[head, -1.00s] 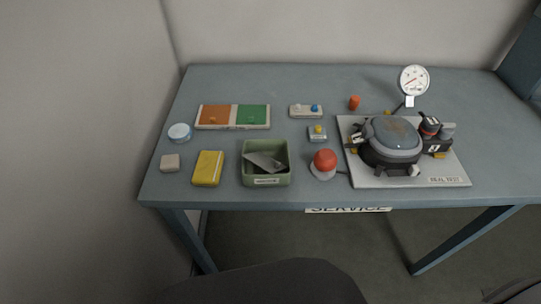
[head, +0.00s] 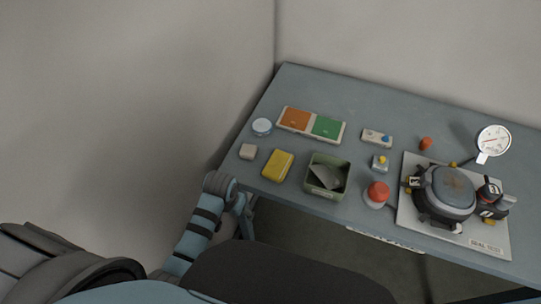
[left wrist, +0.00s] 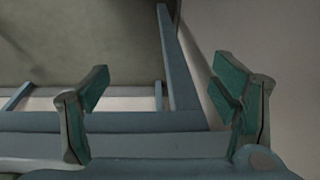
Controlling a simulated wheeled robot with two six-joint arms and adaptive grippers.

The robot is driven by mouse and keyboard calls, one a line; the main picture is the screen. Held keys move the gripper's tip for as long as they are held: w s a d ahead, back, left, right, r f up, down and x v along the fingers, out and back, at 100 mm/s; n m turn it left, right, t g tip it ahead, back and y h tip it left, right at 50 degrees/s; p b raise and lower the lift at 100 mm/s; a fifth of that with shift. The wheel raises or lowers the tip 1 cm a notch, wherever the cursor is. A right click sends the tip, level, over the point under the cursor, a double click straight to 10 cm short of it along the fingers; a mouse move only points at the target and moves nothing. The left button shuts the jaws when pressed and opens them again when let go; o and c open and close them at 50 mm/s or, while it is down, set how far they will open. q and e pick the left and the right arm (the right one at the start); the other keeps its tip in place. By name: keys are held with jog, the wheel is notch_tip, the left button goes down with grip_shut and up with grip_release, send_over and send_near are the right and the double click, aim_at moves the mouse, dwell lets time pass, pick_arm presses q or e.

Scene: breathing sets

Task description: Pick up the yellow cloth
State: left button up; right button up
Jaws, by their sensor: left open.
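The cloth is not in the left wrist view. My right gripper is not in view.
A beige block (head: 248,152) and a round clear-lidded dish (head: 262,127) lie left of the cloth. A green bin (head: 343,191) stands close to its right. An orange and green tray (head: 281,126) lies behind it. A red button (head: 378,192) and gauge rig (head: 483,240) are farther right.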

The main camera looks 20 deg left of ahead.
pick_arm(q)
jog(key=shift+g+h, duration=0.3)
jog(key=w+d+r, duration=0.1)
jog(key=w+r, duration=0.1)
jog(key=r, duration=0.1)
jog(key=w+d+r+p, duration=0.1)
jog(key=w+r, duration=0.2)
jog(key=r, duration=0.1)
jog(key=w+d+r, duration=0.1)
jog(key=w+r, duration=0.2)
jog(key=r, duration=0.1)
jog(key=shift+w+d+p, duration=0.2)
jog(key=shift+d+p, duration=0.1)
jog(key=shift+p, duration=0.05)
notch_tip(320, 180, up, 9)
jog(key=m+g, duration=0.1)
send_over(276, 168)
notch_tip(276, 168, down, 14)
jog(key=b, duration=0.3)
jog(key=shift+r+b, duration=0.25)
jog(key=shift+b, duration=0.15)
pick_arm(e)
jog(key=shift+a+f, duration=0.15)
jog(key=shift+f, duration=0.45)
pick_arm(q)
jog(key=shift+c, duration=0.6)
jog(key=shift+r, duration=0.1)
jog(key=c, duration=1.2)
